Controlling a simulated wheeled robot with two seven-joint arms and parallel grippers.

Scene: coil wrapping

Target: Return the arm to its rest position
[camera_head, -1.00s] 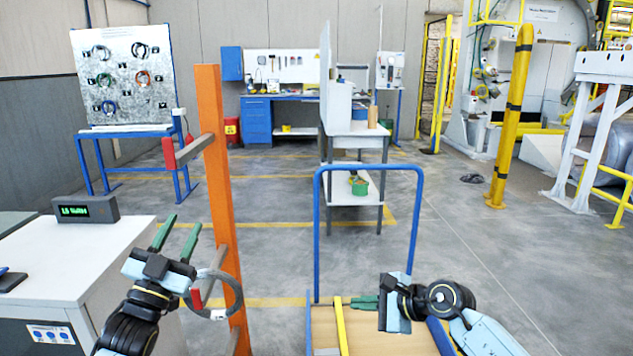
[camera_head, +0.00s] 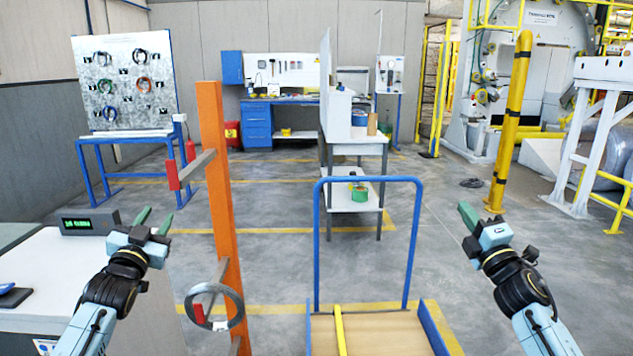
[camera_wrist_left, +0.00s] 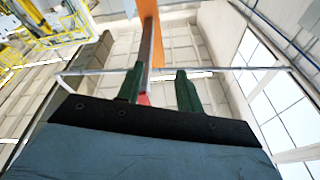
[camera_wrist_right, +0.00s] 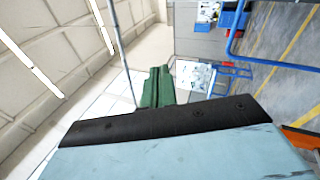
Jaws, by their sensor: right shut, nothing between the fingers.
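My left gripper (camera_head: 154,221) is raised at the left, beside the orange post and above the white-topped cabinet. Its two green fingers stand apart with nothing between them, as the left wrist view (camera_wrist_left: 160,90) also shows. My right gripper (camera_head: 467,214) is raised at the right of the blue cart handle, clear of everything. Its green fingers are together and empty, as the right wrist view (camera_wrist_right: 157,86) also shows. A grey coil (camera_head: 238,309) hangs on the lower red-tipped arm of the orange post (camera_head: 217,190), apart from both grippers.
A cart with a blue handle (camera_head: 368,180) and wooden deck (camera_head: 375,332) stands in the middle front. A white-topped cabinet (camera_head: 45,275) with a green display box (camera_head: 88,222) is at the left. A yellow post (camera_head: 514,120) stands further back right.

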